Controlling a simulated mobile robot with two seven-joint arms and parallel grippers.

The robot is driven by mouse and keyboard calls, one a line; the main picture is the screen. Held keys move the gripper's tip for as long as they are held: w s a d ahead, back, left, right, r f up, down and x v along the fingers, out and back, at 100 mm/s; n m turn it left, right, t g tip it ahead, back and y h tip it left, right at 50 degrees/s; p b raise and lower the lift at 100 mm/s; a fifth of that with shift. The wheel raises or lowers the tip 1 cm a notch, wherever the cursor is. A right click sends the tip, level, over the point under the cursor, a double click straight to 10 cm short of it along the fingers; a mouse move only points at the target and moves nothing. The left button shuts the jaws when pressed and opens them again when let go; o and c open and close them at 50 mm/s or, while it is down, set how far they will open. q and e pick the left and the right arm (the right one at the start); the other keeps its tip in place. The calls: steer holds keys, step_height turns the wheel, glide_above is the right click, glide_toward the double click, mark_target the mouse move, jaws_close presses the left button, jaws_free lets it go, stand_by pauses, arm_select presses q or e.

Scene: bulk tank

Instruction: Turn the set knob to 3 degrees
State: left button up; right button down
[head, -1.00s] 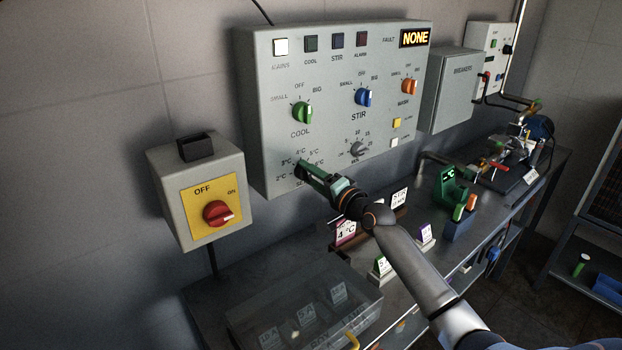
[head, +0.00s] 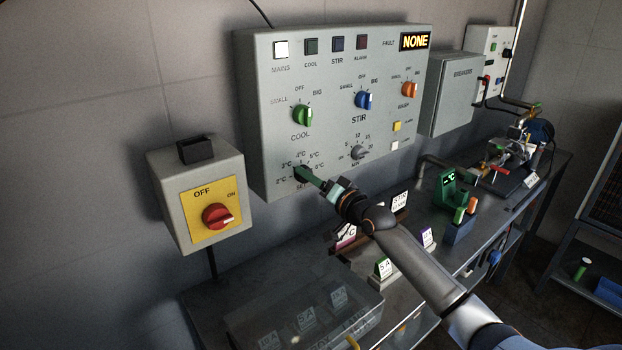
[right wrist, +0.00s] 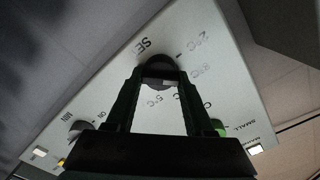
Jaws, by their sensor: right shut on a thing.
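The set knob (head: 299,173) is a dark round knob at the lower left of the grey control panel (head: 258,120), with a ring of °C marks from 2 to 6 around it. My right gripper (head: 304,174) reaches it from the lower right and is shut on it. In the right wrist view the dark knob (right wrist: 157,68) sits between the two fingertips of my right gripper (right wrist: 158,78). I cannot tell which mark the knob points to. My left gripper is not in view.
A green COOL knob (head: 302,115), a blue STIR knob (head: 363,100) and an orange WASH knob (head: 409,90) are above on the panel. A grey timer knob (head: 359,152) is to the right. A red OFF/ON switch (head: 217,216) is at left. A clear box (head: 300,318) stands below.

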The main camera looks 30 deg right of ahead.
steer(key=shift+c, duration=1.4)
jaws_free()
steer(key=s+d, duration=0.1)
steer(key=s, duration=1.1)
steer(key=shift+s, duration=0.25)
